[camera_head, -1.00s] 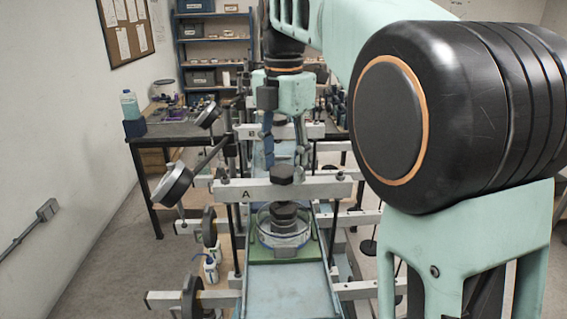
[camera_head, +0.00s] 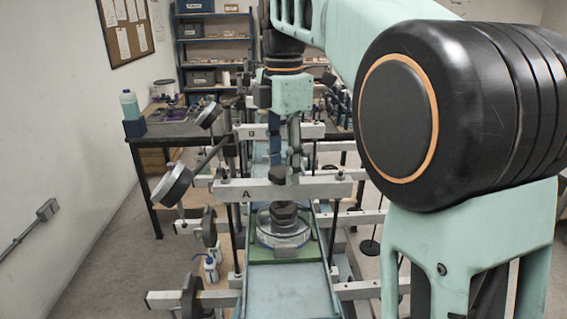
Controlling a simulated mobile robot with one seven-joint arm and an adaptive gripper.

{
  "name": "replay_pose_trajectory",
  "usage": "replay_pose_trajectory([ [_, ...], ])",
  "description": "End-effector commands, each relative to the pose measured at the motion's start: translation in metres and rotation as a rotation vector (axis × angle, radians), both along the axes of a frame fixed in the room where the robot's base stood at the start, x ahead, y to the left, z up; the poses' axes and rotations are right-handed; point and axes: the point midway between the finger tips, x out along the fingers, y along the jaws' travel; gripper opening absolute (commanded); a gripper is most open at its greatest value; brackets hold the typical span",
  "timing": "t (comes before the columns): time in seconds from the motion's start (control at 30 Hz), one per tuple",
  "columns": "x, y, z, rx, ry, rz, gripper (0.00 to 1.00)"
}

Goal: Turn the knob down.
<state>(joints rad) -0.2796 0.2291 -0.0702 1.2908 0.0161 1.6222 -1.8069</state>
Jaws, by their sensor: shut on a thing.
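The black knob (camera_head: 279,176) stands on top of the pale crossbar (camera_head: 318,189) marked A. A dark stepped plunger (camera_head: 283,212) sits below the bar, over a round clear dish (camera_head: 284,238) on the green base. My gripper (camera_head: 284,166) comes down from above, its fingers pointing down and drawn together. It is shut on the knob, and the fingers cover part of the knob's upper side.
A second crossbar marked B (camera_head: 303,131) stands behind. Dial gauges (camera_head: 172,185) on rods stick out to the left. A dark table (camera_head: 168,131) with a bottle (camera_head: 130,104) stands at the back left. My own arm fills the right side.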

Motion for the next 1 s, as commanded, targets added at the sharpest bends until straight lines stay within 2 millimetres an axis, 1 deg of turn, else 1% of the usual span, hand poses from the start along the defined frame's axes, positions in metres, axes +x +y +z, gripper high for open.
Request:
replay_pose_trajectory([
  [1.0, 0.0, -0.0003, 0.0001, -0.001, 0.0, -0.965, 0.17],
])
